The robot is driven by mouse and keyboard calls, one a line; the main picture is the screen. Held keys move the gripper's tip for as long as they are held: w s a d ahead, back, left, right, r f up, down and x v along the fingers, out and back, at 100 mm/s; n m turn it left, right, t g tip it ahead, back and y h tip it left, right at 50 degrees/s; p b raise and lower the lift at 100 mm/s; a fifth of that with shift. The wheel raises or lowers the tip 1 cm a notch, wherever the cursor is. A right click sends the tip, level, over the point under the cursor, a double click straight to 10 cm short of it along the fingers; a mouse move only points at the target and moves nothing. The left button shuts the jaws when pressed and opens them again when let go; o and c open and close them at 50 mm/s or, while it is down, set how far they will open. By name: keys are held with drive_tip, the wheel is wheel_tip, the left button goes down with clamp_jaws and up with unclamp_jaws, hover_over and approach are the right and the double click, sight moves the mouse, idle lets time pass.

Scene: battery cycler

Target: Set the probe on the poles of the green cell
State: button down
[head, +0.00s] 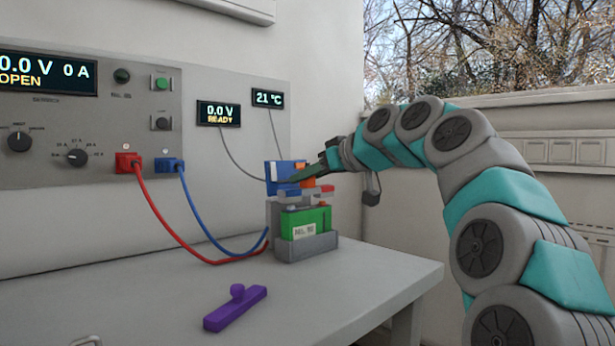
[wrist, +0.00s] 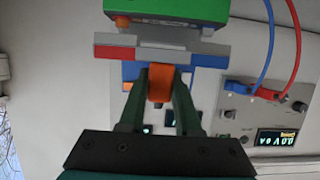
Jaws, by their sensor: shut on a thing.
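The green cell (head: 318,219) stands upright in a grey holder (head: 312,244) at the table's back edge. Its green body (wrist: 165,9) shows at the top of the wrist view, with an orange part (wrist: 122,21) at one end. My gripper (wrist: 160,78) is shut on the orange handle of the probe (wrist: 160,92). The probe's grey crossbar has red and blue blocks. In the head view my gripper (head: 318,170) is just above the cell, with the probe (head: 308,181) between them. I cannot tell whether the probe touches the poles.
A blue piece (head: 287,170) stands behind the probe. Red (head: 165,220) and blue (head: 205,225) cables run from the panel toward the cell holder. A small display (head: 218,114) reads 0.0 V READY. A purple bar with a knob (head: 235,309) lies on the table (head: 330,300); the surface around it is clear.

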drive_tip(key=shift+f+b, duration=0.35)
drive_tip(key=shift+f, duration=0.1)
idle(0.7)
drive_tip(key=shift+r, duration=0.1)
drive_tip(key=shift+r+p, duration=2.85)
drive_tip(key=shift+r, duration=0.65)
drive_tip(key=shift+f, duration=0.1)
